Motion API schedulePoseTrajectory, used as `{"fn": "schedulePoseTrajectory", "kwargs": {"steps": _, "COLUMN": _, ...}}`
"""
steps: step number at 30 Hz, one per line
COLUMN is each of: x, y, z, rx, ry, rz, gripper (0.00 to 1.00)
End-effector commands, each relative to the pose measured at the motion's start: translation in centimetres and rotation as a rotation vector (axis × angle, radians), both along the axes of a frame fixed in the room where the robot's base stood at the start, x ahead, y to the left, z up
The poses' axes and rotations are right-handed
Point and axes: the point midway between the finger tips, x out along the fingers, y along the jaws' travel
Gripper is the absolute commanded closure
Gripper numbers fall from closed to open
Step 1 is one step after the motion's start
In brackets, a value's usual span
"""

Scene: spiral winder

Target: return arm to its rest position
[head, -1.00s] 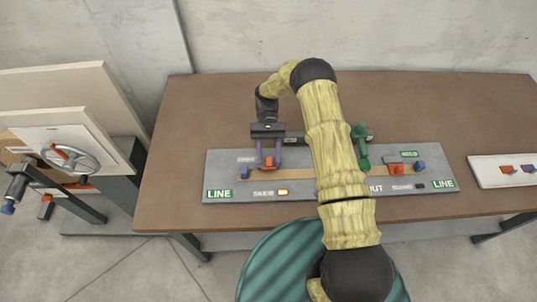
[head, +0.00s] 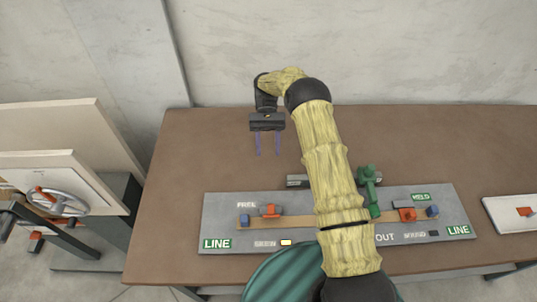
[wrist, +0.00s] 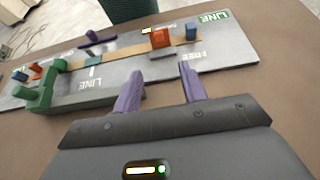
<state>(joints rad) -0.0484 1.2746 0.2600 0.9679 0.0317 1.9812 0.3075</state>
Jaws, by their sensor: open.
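My gripper (head: 267,145) is open and empty, its two purple fingers apart. In the head view it hangs above the table behind the left part of the grey panel, clear of it. In the wrist view the gripper (wrist: 158,88) points toward the panel (wrist: 120,88), with no object between the fingers. My arm crosses the middle of the panel in the head view and hides part of it.
The grey panel (head: 300,228) on the brown table (head: 440,150) carries an orange block (head: 270,211), blue end blocks and a green lever (head: 369,185). A handwheel unit (head: 58,203) stands left. A white board (head: 515,212) lies right. The table's back is clear.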

Motion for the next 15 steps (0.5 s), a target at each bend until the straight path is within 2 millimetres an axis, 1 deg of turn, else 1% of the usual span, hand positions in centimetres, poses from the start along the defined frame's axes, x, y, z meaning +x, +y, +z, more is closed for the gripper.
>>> {"fn": "schedulePoseTrajectory", "kwargs": {"steps": 4, "x": 0.32, "y": -0.43, "z": 0.33, "rx": 0.001, "ry": 0.001, "rz": -0.008, "gripper": 0.58}}
{"fn": "schedulePoseTrajectory", "kwargs": {"steps": 15, "x": 0.41, "y": -0.97, "z": 0.32, "rx": 0.001, "ry": 0.001, "rz": -0.019, "gripper": 0.58}}
